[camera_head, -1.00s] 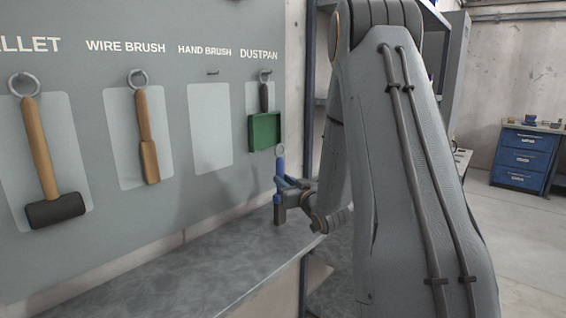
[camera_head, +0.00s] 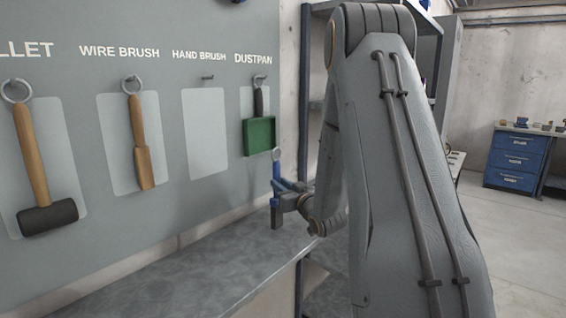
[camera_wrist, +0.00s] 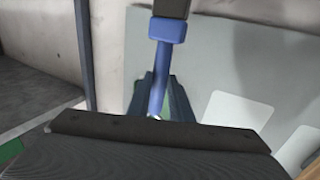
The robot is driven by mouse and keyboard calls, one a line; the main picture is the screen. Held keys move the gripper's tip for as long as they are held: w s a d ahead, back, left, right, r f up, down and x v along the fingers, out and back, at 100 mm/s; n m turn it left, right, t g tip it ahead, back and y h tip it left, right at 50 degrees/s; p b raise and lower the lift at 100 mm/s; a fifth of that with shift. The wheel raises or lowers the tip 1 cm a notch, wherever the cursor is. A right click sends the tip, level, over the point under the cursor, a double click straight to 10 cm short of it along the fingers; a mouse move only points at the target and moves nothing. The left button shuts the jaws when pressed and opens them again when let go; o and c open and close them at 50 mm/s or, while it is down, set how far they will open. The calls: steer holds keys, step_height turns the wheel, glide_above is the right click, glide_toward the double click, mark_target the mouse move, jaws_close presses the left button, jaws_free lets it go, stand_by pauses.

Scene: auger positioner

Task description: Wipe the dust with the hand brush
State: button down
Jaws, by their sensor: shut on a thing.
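My gripper (camera_head: 279,190) is shut on the blue-handled hand brush (camera_head: 277,170) and holds it roughly upright above the bench's far end. The brush's ring is at the top, and its dark head hangs below the jaws. In the wrist view, the blue handle (camera_wrist: 158,80) runs between the fingertips (camera_wrist: 163,95), with the dark head at the top edge. The grey bench (camera_head: 200,272) has a mottled, dusty-looking surface. The brush appears apart from it. The hand brush's hook (camera_head: 208,78) on the tool board is empty.
A mallet (camera_head: 34,165), a wire brush (camera_head: 140,145) and a green dustpan (camera_head: 259,136) hang on the tool board (camera_head: 80,235) behind the bench. A blue drawer cabinet (camera_head: 517,160) stands far right. The bench top in view is clear.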

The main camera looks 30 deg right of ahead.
mark_target(278, 172)
steer(key=r, duration=0.1)
steer(key=r+p, duration=0.1)
steer(key=r, duration=0.1)
steer(key=shift+s+a, duration=0.15)
steer(key=shift+a, duration=0.05)
steer(key=shift+d+r, duration=0.2)
steer(key=shift+r, duration=0.15)
step_height(278, 172, up, 4)
steer(key=p, duration=0.3)
steer(key=shift+r, duration=0.2)
